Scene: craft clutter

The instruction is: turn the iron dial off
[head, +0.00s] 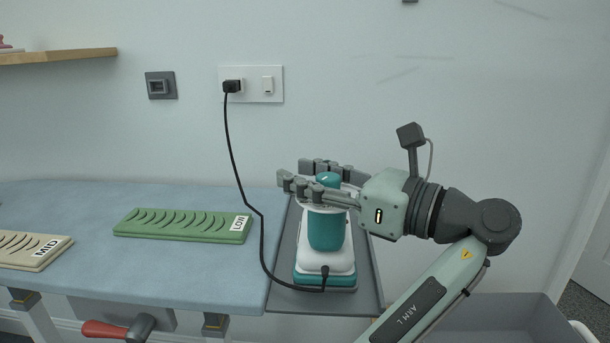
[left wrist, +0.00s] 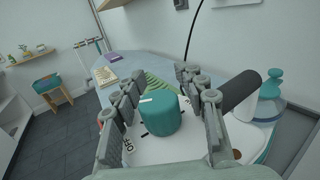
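The iron (head: 327,232), teal and white, stands upright on a dark grey plate at the right end of the ironing board. Its teal round dial (left wrist: 160,116) has a white pointer mark and sits on a white face with black ticks and lettering that looks like OFF at the lower left. The mark points left in the left wrist view, apart from that lettering. My left gripper (head: 316,184) reaches in from the right, its open fingers on both sides of the dial (head: 329,178). Small gaps show; I cannot tell whether any finger touches it. My right gripper is out of view.
A black cord (head: 238,180) runs from the wall outlet (head: 267,84) to the iron. A green LOW pad (head: 180,224) and a beige MID pad (head: 30,250) lie on the blue board (head: 180,270).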

